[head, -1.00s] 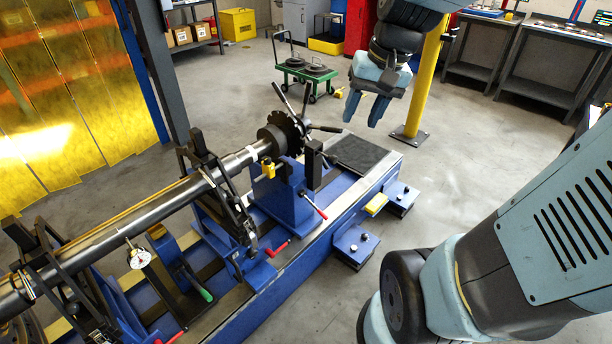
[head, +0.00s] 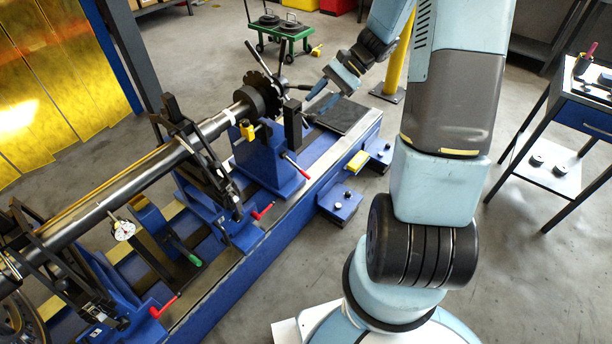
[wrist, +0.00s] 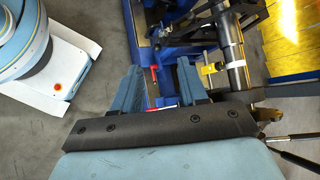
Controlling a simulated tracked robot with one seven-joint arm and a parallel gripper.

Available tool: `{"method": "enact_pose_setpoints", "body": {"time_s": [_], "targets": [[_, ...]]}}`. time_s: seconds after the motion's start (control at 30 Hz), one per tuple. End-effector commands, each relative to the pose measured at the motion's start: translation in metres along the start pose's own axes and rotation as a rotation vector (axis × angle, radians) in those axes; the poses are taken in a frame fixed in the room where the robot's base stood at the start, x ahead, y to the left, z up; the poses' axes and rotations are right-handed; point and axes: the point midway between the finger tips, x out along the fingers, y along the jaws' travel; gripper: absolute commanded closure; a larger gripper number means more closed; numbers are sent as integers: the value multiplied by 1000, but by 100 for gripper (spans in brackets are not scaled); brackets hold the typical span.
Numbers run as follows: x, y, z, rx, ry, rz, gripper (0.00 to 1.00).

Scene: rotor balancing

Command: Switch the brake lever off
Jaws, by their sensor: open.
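Several red-handled levers sit on the blue balancing machine (head: 222,304). One red-handled lever (head: 297,166) angles down from the side of the headstock, and another red-handled lever (head: 263,211) is farther along the bed. No label is readable, so I cannot tell which is the brake lever. My gripper (head: 318,104) is open and empty beside the spoked hub at the shaft end, above and behind the headstock lever. In the wrist view my gripper (wrist: 158,68) points toward the machine, and a red handle (wrist: 154,75) shows between its fingers, farther off.
The toothed disc and hub (head: 262,94) with black spokes stand close to my gripper. A black upright block (head: 292,124) and a yellow part (head: 247,131) are nearby. A green cart (head: 283,32) stands behind. A blue table (head: 590,116) is at right, with clear floor between.

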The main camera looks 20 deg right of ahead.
Motion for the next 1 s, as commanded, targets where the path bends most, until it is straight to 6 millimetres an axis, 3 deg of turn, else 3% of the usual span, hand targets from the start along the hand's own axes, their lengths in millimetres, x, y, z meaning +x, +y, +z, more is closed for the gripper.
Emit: {"method": "enact_pose_setpoints", "body": {"time_s": [0.1, 0.47, 1.0], "targets": [[13, 8, -32, 88, -58, -73, 57], [52, 37, -120, 334, -203, -310, 57], [127, 117, -240, 711, -367, -709, 57]]}}
